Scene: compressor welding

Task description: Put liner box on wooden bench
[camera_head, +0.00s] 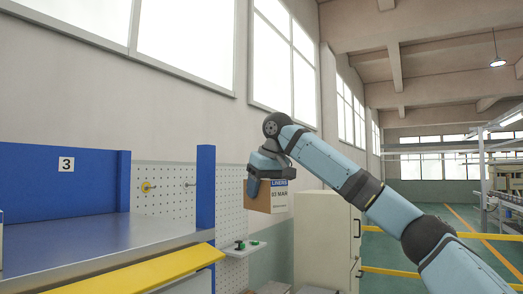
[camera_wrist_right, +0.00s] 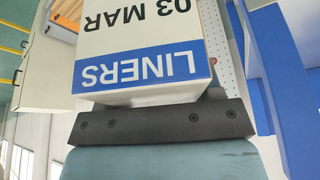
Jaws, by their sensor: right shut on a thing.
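In the right wrist view the label of the liner box (camera_wrist_right: 140,48) fills the upper middle, upside down, close to the dark gripper body. The fingertips are mostly hidden there. I cannot clearly make out a wooden bench; a small orange-brown surface (camera_wrist_right: 66,22) shows at the upper left of the wrist view. My left gripper is not in view.
A blue workstation marked 3 (camera_head: 90,188) with a grey top and yellow front edge stands at the left. A small shelf (camera_head: 243,249) is on the pegboard below the box. A cream cabinet (camera_head: 322,238) stands right of it. Yellow rails (camera_head: 390,271) cross farther right.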

